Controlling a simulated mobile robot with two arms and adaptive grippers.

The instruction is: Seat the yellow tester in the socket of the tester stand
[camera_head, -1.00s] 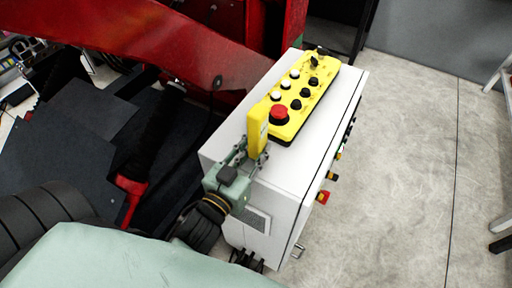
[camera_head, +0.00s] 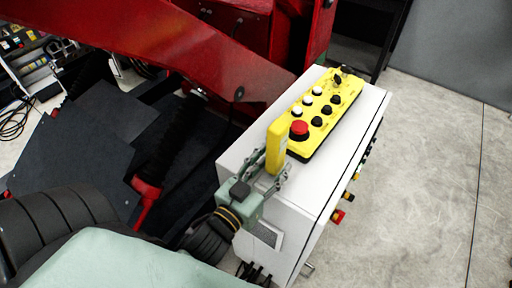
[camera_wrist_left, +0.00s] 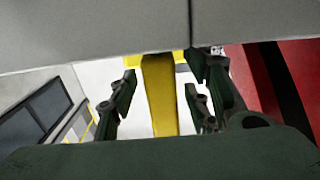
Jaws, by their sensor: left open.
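The yellow tester (camera_head: 277,146) is a slim upright block at the near left part of the white cabinet's top. My left gripper (camera_head: 268,168) is open, with one finger on each side of the tester. In the left wrist view the tester (camera_wrist_left: 160,95) stands between the two fingers (camera_wrist_left: 161,102), with a gap visible on both sides. The gripper hides the tester's lower end, so I cannot tell what it rests on. I cannot make out the tester stand or its socket. My right gripper is not in view.
A yellow button panel (camera_head: 320,112) with a red mushroom button (camera_head: 299,130) lies on the white cabinet (camera_head: 300,205), just behind the tester. A large red machine arm (camera_head: 190,55) passes behind and left. Open concrete floor (camera_head: 430,170) lies to the right.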

